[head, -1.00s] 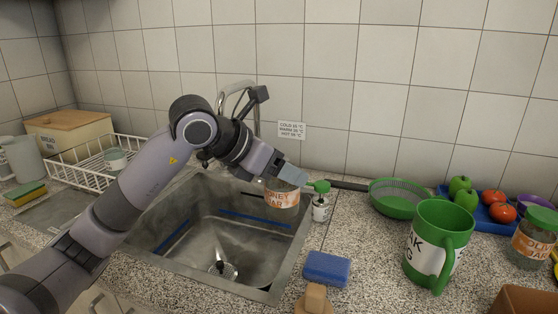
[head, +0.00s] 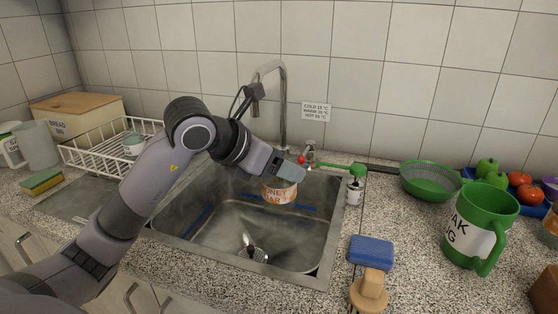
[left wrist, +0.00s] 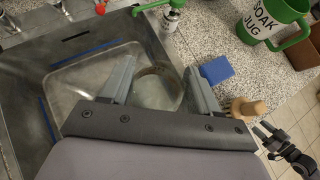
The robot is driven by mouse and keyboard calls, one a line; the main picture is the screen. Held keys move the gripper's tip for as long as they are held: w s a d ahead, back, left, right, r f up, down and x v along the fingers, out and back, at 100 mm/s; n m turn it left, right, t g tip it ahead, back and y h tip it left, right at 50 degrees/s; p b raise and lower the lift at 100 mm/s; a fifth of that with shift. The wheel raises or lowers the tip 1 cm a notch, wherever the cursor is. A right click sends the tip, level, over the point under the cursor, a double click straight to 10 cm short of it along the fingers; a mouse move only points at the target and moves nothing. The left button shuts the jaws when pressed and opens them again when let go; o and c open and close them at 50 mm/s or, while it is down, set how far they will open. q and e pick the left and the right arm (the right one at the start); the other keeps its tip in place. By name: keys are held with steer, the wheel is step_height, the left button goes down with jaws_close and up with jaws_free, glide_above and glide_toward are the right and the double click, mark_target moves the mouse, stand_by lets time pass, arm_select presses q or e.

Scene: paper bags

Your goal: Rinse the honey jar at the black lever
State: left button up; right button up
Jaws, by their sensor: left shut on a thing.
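The honey jar (head: 279,191), with an orange and white label, hangs upright over the sink basin (head: 190,222). My left gripper (head: 287,170) is shut on it near its top. In the left wrist view the jar's round rim (left wrist: 157,88) shows between the two fingers. The tall tap (head: 283,105) rises behind the sink; the jar is in front of it and lower. A red-tipped part (head: 301,160) stands near the tap's base. I cannot make out a black lever clearly. What looks like my right gripper (left wrist: 268,140) shows at the lower right of the left wrist view.
A green-topped soap bottle (head: 355,186), a blue sponge (head: 371,251) and a wooden-handled brush (head: 370,289) line the sink's right side. A green jug (head: 480,228) and a colander (head: 430,180) stand further right. A white dish rack (head: 92,158) is at left.

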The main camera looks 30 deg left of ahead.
arm_select(q)
steer(key=w+a+f+b, duration=0.1)
steer(key=w+a+f, duration=0.1)
steer(key=w+a, duration=0.5)
steer(key=shift+w+a+f, duration=0.15)
steer(key=shift+a+f, duration=0.25)
steer(key=shift+a, duration=2.05)
steer(key=s+d+b, duration=0.1)
steer(key=s+d, duration=0.3)
steer(key=d, duration=0.3)
steer(key=shift+s, duration=0.1)
stand_by(0.6)
steer(key=shift+s+d+r+p, duration=0.4)
steer(key=shift+d+r, duration=0.2)
steer(key=shift+r, duration=0.05)
steer(key=shift+s+d+r+p, duration=0.4)
steer(key=shift+d+r, duration=0.15)
steer(key=shift+r, duration=0.1)
steer(key=shift+s+d+r+p, duration=0.25)
steer(key=shift+d+r+p, duration=0.05)
steer(key=shift+d+r, duration=0.15)
steer(key=shift+s+d+r+p, duration=0.25)
steer(key=shift+d+r, duration=0.05)
steer(key=shift+d, duration=0.15)
